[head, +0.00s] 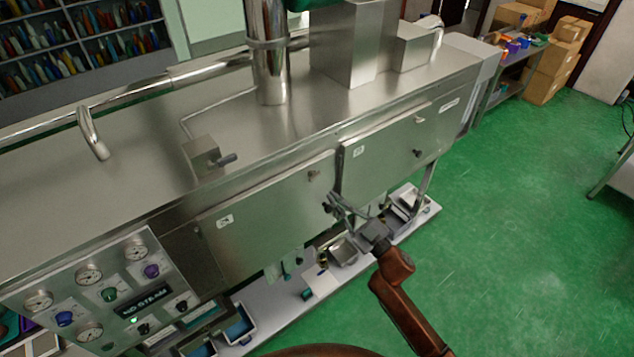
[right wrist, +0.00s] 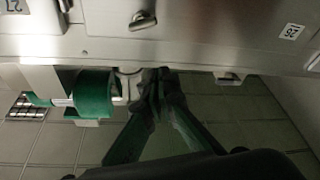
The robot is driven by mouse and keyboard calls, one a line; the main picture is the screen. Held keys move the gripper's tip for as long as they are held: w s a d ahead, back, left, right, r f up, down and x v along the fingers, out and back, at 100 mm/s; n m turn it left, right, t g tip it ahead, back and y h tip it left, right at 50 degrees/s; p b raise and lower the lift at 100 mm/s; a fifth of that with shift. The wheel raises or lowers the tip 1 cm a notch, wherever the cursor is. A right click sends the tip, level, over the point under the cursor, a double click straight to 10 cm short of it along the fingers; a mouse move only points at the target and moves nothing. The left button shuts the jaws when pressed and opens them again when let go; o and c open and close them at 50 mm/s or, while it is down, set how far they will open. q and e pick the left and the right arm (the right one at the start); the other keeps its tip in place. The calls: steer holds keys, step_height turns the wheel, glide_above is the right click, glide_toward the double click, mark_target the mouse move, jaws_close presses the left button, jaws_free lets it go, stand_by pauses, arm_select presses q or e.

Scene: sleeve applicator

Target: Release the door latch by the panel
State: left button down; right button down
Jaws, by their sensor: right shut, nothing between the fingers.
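The steel machine has two front doors, a left door (head: 265,205) and a right door (head: 385,150). The control panel (head: 105,290) with gauges is at its lower left. A small latch (head: 313,174) sits near the left door's upper right corner. A metal latch handle (right wrist: 143,20) shows at the top of the right wrist view. My right gripper (head: 333,203) is shut and empty, near the gap between the doors. Its dark fingertips (right wrist: 158,78) are together just below the door's lower edge; whether they touch is unclear. My left gripper is not in view.
A dark knob (head: 417,153) is on the right door. A low shelf (head: 270,310) with several trays runs under the machine. A green roll (right wrist: 95,95) hangs left of the fingertips in the right wrist view. Green floor (head: 510,230) is clear at right.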

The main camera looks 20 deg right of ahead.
mark_target(314, 177)
steer(key=p+x, duration=0.3)
steer(key=x, duration=0.6)
steer(key=shift+r, duration=0.25)
steer(key=f, duration=0.2)
steer(key=w+p, duration=0.1)
steer(key=shift+w+d+f, duration=0.1)
steer(key=shift+d+f, duration=0.2)
steer(key=shift+f, duration=0.1)
steer(key=shift+d+f, duration=0.25)
steer(key=shift+f, duration=0.25)
steer(key=shift+f, duration=0.1)
